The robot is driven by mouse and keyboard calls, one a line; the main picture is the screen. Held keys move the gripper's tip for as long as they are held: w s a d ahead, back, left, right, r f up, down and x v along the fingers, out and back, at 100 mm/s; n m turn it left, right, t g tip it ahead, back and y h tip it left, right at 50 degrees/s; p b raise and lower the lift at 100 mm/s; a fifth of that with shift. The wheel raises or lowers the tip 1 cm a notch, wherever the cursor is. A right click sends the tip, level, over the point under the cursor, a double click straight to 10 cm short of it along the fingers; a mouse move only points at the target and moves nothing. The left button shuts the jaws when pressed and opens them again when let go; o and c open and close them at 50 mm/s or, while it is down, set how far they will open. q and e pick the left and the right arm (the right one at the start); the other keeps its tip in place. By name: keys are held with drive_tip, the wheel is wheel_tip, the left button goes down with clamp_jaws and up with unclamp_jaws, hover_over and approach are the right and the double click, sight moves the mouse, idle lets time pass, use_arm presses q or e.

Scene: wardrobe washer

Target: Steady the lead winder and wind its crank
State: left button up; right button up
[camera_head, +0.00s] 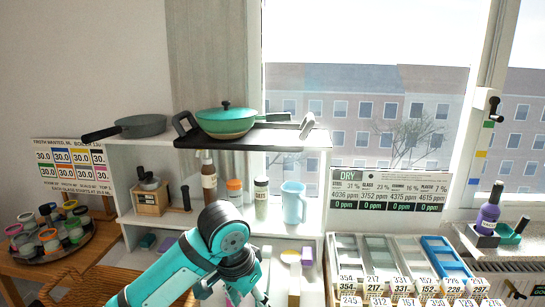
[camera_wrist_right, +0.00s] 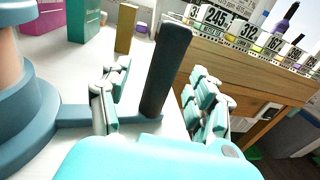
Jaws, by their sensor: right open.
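A blue-grey winder (camera_wrist_right: 30,115) stands at the left of the right wrist view, cut off by the frame. It has a round stepped base and a pinkish-brown core. A flat crank arm (camera_wrist_right: 82,117) reaches from it to a dark upright crank handle (camera_wrist_right: 168,70). My right gripper (camera_wrist_right: 157,98) is open, with one finger on each side of the handle. A gap shows on the right; whether the left finger touches is unclear. The winder is not visible in the head view. My left gripper is not seen.
Magenta (camera_wrist_right: 62,14), green (camera_wrist_right: 92,18) and tan (camera_wrist_right: 126,28) blocks stand behind the winder. A wooden cabinet (camera_wrist_right: 250,75) with number tags is at the right. In the head view, a white shelf (camera_head: 125,165) holds pans, bottles and a jug (camera_head: 293,203).

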drive_tip(key=o, duration=0.6)
drive_tip(key=v, duration=1.2)
